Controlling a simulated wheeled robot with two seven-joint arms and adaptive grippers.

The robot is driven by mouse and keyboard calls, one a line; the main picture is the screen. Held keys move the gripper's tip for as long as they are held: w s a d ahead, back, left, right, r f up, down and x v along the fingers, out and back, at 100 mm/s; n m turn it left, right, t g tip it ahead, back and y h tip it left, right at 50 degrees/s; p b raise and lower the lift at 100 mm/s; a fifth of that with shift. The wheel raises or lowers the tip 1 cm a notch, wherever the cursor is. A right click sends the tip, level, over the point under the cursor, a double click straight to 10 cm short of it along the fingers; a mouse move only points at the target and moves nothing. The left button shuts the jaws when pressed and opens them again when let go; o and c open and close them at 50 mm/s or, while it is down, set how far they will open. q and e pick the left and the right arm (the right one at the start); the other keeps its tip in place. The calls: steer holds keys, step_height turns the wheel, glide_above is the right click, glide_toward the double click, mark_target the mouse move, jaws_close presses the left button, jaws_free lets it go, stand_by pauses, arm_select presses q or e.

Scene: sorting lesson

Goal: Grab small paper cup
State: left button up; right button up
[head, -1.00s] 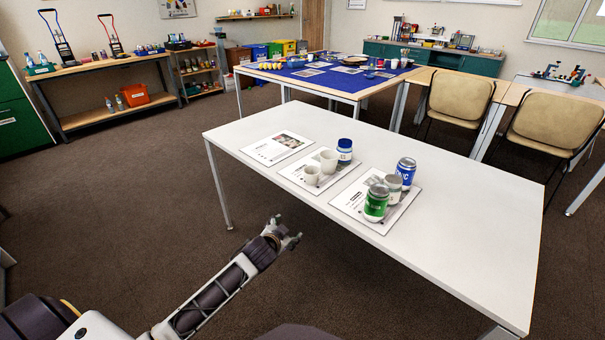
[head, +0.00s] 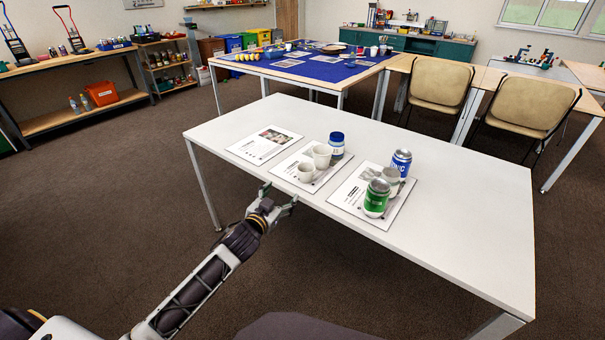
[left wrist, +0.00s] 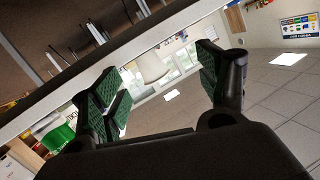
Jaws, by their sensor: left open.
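A small white paper cup (head: 306,172) stands upright at the front of the middle card (head: 289,177). A taller white cup (head: 321,156) stands just behind it, and a jar with a blue lid (head: 337,146) is beside that one. My left gripper (head: 280,199) is open and empty at the near table edge, in front of and a little left of the small cup, apart from it. In the left wrist view the open fingers (left wrist: 165,85) show green pads. A pale shape is between them; I cannot tell if it is a cup. My right gripper is not in view.
On the right card (head: 342,199) stand a green can (head: 376,199), a whitish cup (head: 391,176) and a blue can (head: 401,162). The left card (head: 250,154) holds no objects. The right part of the white table (head: 470,220) is clear.

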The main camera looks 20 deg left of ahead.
mark_target(301, 172)
arm_select(q)
steer(key=d+r, duration=0.1)
steer(key=r+n+t+h, duration=0.1)
steer(key=r, duration=0.1)
steer(key=shift+w+d+n+h, duration=0.1)
steer(key=shift+d+n+h, duration=0.2)
steer(key=shift+d, duration=0.1)
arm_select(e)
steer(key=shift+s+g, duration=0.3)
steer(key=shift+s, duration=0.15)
arm_select(q)
steer(key=shift+w, duration=0.15)
steer(key=shift+w+d+f+b, duration=0.1)
steer(key=shift+w+d+b, duration=0.15)
steer(key=shift+w, duration=1.05)
steer(key=shift+w+d+f+b, duration=0.1)
steer(key=shift+w+d+b, duration=0.1)
steer(key=shift+w, duration=1.15)
steer(key=shift+w+d+f+b, duration=0.1)
steer(key=shift+w+d+b, duration=0.15)
steer(key=shift+w, duration=1.2)
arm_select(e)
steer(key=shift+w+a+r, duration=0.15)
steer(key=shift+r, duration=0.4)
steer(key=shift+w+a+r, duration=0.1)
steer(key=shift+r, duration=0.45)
